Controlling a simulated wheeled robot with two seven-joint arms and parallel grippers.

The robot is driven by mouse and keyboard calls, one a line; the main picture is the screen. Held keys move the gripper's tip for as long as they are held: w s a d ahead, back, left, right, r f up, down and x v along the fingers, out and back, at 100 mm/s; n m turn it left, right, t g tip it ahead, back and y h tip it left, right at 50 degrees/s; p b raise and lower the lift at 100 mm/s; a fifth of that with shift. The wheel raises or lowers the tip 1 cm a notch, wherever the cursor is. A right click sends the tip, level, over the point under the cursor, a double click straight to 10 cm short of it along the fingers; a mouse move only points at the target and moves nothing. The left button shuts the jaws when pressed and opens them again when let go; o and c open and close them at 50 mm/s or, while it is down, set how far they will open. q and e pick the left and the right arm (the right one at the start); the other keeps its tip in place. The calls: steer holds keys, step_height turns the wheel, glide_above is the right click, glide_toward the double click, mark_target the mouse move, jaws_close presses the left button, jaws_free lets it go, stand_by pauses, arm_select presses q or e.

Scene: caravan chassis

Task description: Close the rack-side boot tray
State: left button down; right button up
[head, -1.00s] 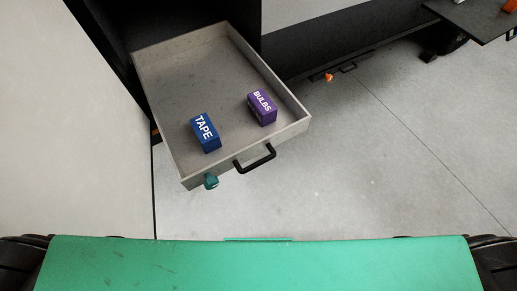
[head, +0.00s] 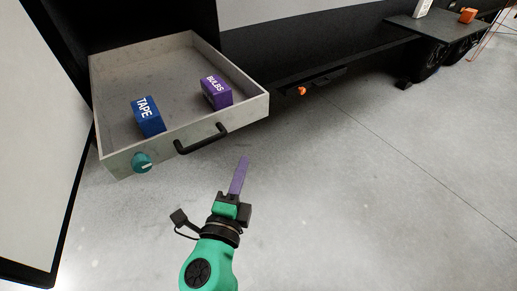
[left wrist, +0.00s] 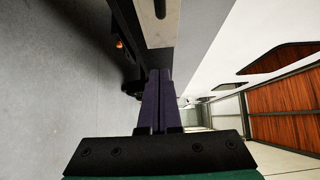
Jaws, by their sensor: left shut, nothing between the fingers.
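The boot tray (head: 112,164) is a pale grey drawer pulled out from the dark chassis at the upper left of the head view. It has a black bar handle (head: 201,139) and a teal knob (head: 141,162) on its front. A blue TAPE box (head: 149,117) and a purple BULBS box (head: 216,93) lie inside it. My left gripper (head: 241,164) is shut and empty, in front of the tray and to the right of its handle, apart from it in the head view. Its purple fingers show together in the left wrist view (left wrist: 160,88). My right gripper is out of view.
A second, shut front with a dark handle and an orange knob (head: 302,91) sits low on the chassis to the right. A dark shelf (head: 440,32) stands out farther right, bearing a white item and an orange item. A pale panel (head: 35,140) borders the left. The floor is clear.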

arm_select(q)
steer(key=p, duration=0.3)
glide_toward(246, 114)
steer(key=s+d, duration=0.2)
steer(key=d, duration=0.1)
steer(key=w, duration=0.4)
steer(key=w+a+p, duration=0.1)
steer(key=w, duration=0.2)
steer(key=shift+w, duration=0.15)
steer(key=shift+w+a+f, duration=0.1)
steer(key=shift+w+a, duration=0.15)
steer(key=shift+a, duration=0.05)
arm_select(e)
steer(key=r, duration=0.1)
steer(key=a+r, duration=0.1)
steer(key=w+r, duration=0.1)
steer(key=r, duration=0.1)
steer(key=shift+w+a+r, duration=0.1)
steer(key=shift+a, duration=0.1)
